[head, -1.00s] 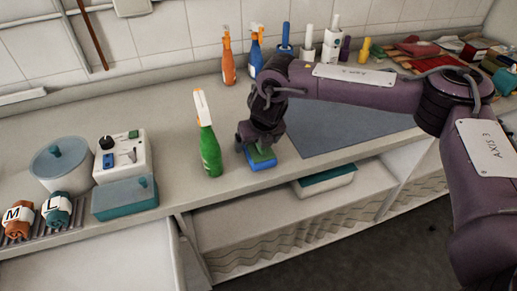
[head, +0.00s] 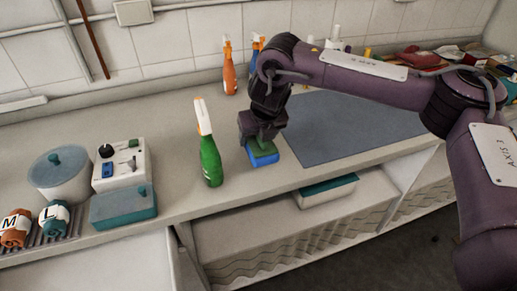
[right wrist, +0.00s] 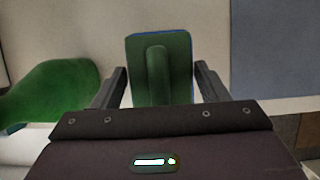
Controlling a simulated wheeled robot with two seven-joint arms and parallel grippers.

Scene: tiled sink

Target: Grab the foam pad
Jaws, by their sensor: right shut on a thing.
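The foam pad (head: 263,154) is a small block, green on top and blue below, at the front of the counter. In the right wrist view the pad (right wrist: 176,48) shows a raised green ridge running along its top. My right gripper (head: 262,139) comes down on the pad from above. In the right wrist view its fingers (right wrist: 159,82) stand on either side of the pad's ridge, and it is shut on the pad. I cannot tell whether the pad touches the counter. My left gripper is not in view.
A green spray bottle (head: 210,160) stands just left of the pad. A blue-grey mat (head: 345,130) lies to the right. Orange (head: 229,70) and blue spray bottles stand behind. A teal box (head: 124,207) and a white pot (head: 60,178) are at left. The counter's front edge is close.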

